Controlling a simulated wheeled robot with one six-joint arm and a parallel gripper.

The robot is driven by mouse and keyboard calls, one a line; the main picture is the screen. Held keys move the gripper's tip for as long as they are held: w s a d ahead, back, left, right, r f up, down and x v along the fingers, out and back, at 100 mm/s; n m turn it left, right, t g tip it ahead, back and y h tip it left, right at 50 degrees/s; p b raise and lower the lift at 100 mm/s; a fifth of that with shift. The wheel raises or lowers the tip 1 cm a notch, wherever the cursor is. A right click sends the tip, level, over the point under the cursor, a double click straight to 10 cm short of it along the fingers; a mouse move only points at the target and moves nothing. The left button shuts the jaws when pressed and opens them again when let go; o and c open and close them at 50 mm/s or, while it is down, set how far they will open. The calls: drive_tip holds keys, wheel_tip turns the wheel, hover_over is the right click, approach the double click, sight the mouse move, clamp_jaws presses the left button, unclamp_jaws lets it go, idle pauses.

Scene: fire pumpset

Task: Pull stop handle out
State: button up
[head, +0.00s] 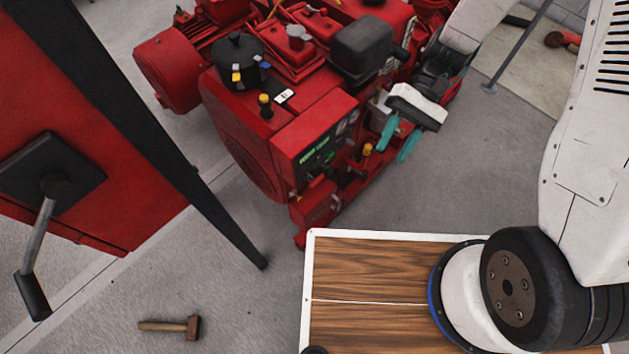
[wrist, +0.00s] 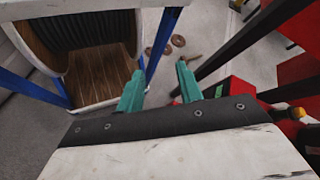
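The red pumpset (head: 310,110) stands at the top centre of the head view, with a red control box (head: 318,140) on its near side. I cannot tell for sure which part is the stop handle; small dark fittings and a yellow-capped part (head: 367,149) sit beside the box. My gripper (head: 393,155) has teal fingers and hangs just right of these fittings. In the wrist view my gripper (wrist: 157,82) is open, with nothing visible between its fingers.
A wood-topped surface with a white rim (head: 308,260) lies below my arm. A red cabinet (head: 100,190) with a crank and dark post stands at left. A hammer (head: 175,326) lies on the floor. The wrist view shows a blue-framed reel (wrist: 85,50). Grey floor is clear right of the pumpset.

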drive_tip(key=a+f+m+y, duration=0.1)
drive_tip(key=a+f+y, duration=0.25)
drive_tip(key=f, duration=0.55)
drive_tip(key=a+f+m+y, duration=0.15)
drive_tip(key=a+f, duration=0.25)
drive_tip(key=f, duration=0.4)
drive_tip(key=n+t+y, duration=0.2)
drive_tip(key=y, duration=0.1)
approach(314, 182)
drive_tip(key=shift+s+a+f, duration=0.25)
drive_tip(key=shift+a, duration=0.2)
drive_tip(key=shift+s+a+f, duration=0.25)
drive_tip(key=shift+a, duration=0.2)
drive_tip(key=shift+s+a, duration=0.1)
drive_tip(key=x, duration=0.7)
drive_tip(key=shift+s+a+f, duration=0.15)
drive_tip(key=shift+a, duration=0.1)
